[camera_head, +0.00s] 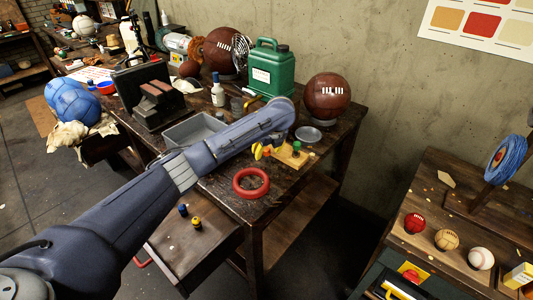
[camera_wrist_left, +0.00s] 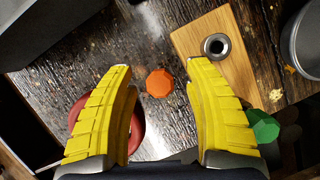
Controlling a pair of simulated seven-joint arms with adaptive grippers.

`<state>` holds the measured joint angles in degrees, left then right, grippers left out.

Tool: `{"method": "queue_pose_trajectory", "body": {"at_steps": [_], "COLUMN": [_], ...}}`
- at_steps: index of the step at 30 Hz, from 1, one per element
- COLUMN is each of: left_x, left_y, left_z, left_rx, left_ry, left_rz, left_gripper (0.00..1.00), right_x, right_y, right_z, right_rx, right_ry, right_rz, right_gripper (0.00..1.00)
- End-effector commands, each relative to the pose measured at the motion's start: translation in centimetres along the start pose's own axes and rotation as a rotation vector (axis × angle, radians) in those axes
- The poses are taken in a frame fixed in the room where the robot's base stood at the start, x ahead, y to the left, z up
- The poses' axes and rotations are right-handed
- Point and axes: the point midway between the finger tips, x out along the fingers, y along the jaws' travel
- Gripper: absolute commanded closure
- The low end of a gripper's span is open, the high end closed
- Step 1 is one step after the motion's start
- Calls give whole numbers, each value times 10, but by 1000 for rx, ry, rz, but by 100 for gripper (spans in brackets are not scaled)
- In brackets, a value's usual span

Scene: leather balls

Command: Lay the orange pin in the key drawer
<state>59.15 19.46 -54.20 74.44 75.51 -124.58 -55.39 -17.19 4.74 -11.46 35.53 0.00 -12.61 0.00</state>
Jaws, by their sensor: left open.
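The orange pin (camera_wrist_left: 159,83) shows from above in the left wrist view as an eight-sided orange head on the dark worn bench. My left gripper (camera_wrist_left: 160,82) is open, with its yellow fingers on either side of the pin and apart from it. An open drawer (camera_head: 176,252) with a red handle sticks out below the bench, holding a blue pin (camera_head: 183,210) and a yellow pin (camera_head: 196,223).
A wooden block (camera_wrist_left: 187,42) with a metal-rimmed hole lies beside the orange pin. A green pin (camera_wrist_left: 262,126) is at the block's lower end. A red ring (camera_head: 251,183), a grey tray (camera_head: 196,130) and a metal dish (camera_head: 308,134) are close by on the bench.

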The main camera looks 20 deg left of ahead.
Motion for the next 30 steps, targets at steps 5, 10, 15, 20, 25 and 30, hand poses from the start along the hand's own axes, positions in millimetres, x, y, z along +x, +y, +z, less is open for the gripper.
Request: {"method": "queue_pose_trajectory", "body": {"at_steps": [5,10,15,20,25,30], "left_x": [1,1,1,0,0,0], "left_y": [0,0,0,0,0,0], "left_z": [0,0,0,0,0,0], "left_rx": [1,1,1,1,0,0], "left_ry": [0,0,0,0,0,0], "left_rz": [0,0,0,0,-1,-1], "left_gripper": [48,55,75,93,100,100], "right_x": [0,0,0,0,0,0], "right_y": [-1,-2,-5,-5,-5,-4], "right_z": [0,-1,-2,-2,-2,-2], "right_rx": [0,1,2,3,3,2], "right_ry": [0,1,2,2,2,2], "right_rz": [-1,-2,-5,-5,-5,-4], "right_gripper": [65,65,65,65,65,65]}}
